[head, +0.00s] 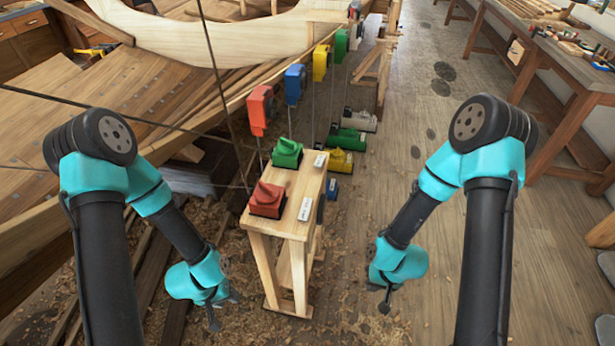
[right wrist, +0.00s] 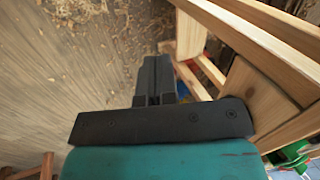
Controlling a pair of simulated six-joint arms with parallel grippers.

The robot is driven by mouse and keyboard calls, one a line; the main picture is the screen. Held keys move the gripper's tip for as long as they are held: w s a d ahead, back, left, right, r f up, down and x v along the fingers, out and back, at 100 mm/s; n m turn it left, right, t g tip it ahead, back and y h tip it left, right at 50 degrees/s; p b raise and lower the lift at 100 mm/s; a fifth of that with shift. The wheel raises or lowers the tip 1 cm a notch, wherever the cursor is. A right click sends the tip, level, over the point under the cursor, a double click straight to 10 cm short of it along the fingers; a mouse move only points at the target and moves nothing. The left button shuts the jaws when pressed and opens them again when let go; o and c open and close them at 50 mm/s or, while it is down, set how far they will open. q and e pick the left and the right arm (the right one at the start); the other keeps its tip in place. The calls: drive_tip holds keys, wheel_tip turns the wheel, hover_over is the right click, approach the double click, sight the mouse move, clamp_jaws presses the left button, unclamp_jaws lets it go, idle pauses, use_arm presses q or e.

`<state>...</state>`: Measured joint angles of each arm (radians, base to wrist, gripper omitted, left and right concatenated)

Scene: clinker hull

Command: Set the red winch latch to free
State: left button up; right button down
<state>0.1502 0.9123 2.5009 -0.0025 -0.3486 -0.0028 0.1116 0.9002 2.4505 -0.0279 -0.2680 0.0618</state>
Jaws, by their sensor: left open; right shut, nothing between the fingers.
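A red latch-like fitting (head: 268,198) with a raised handle sits on a dark base at the near end of the wooden stand's top (head: 293,222). A green one (head: 287,152) sits behind it. A white label (head: 306,208) lies beside the red one; its writing is too small to read. My left gripper (head: 222,308) is open and empty, low to the left of the stand. My right gripper (head: 381,297) is shut and empty, low to the right of the stand; its closed fingers show in the right wrist view (right wrist: 155,75). Neither touches a fitting.
Coloured blocks, including an orange-red one (head: 259,108) and a blue one (head: 295,83), hang on lines behind the stand. Green (head: 346,138) and yellow (head: 339,162) winch-like units stand beyond it. A wooden hull (head: 130,90) fills the left. Floor to the right is clear up to a workbench (head: 570,75).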

drive_tip(key=w+a+r, duration=0.5)
drive_tip(key=w+a, duration=0.1)
drive_tip(key=w, duration=0.4)
wheel_tip(320, 180, up, 24)
drive_tip(key=m+h, duration=0.1)
drive_tip(key=h, duration=0.3)
hover_over(309, 199)
drive_tip(key=shift+s+g, duration=0.1)
drive_tip(key=shift+g, duration=0.2)
wheel_tip(309, 199, down, 14)
drive_tip(key=shift+f, duration=0.1)
